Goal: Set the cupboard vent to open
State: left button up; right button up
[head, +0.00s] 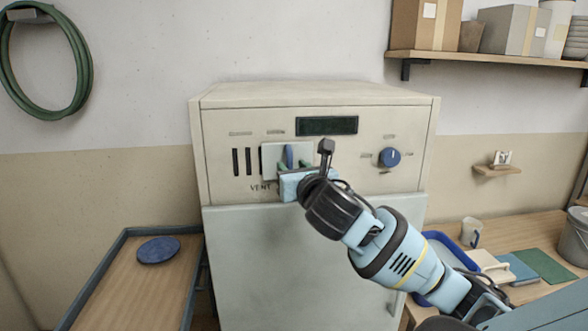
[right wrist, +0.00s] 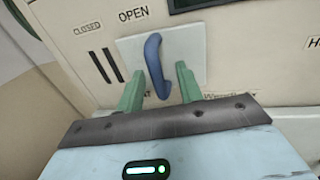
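The cupboard (head: 222,165) stands against the wall, with a pale front panel. The vent handle (head: 289,156) is a blue lever on a light square plate (head: 270,157), left of the dark display. In the right wrist view the lever (right wrist: 154,62) stands nearly upright, its top a little right of and below the word OPEN (right wrist: 133,14); CLOSED (right wrist: 87,28) is further left. My right gripper (right wrist: 160,72) is open, one green finger on each side of the lever's lower part; I cannot tell whether either touches it. My left gripper is not in view.
A blue round knob (head: 390,157) is right of the display (head: 327,125). A tray-like table (head: 100,300) with a blue disc (head: 158,250) stands left. A bench (head: 545,232) with a mug (head: 471,232) is right; a shelf (head: 490,57) holds boxes above.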

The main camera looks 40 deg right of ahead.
jog(key=v, duration=0.7)
jog(key=shift+s, duration=0.3)
jog(key=a+f+m+g+y, duration=0.1)
jog(key=a+f+m+y, duration=0.2)
jog(key=f, duration=0.7)
jog(key=a+f+m+g+y, duration=0.15)
jog(key=f+m, duration=0.35)
jog(key=f, duration=0.5)
jog(key=a+f+m+g+y, duration=0.2)
jog(key=a+f+m, duration=0.2)
jog(key=f, duration=0.6)
jog(key=s+a+f+m+g, duration=0.1)
jog(key=s+a+f+m, duration=0.4)
jog(key=s+f+m, duration=0.4)
jog(key=s+a+f+m+g+y, duration=0.1)
jog(key=s+a+f+m, duration=0.4)
jog(key=s+f, duration=0.8)
jog(key=s+m+g, duration=0.1)
jog(key=m, duration=0.2)
jog(key=shift+f+m, duration=0.3)
jog(key=shift+m, duration=0.1)
jog(key=shift+d+y, duration=0.15)
jog(key=shift+y, duration=0.1)
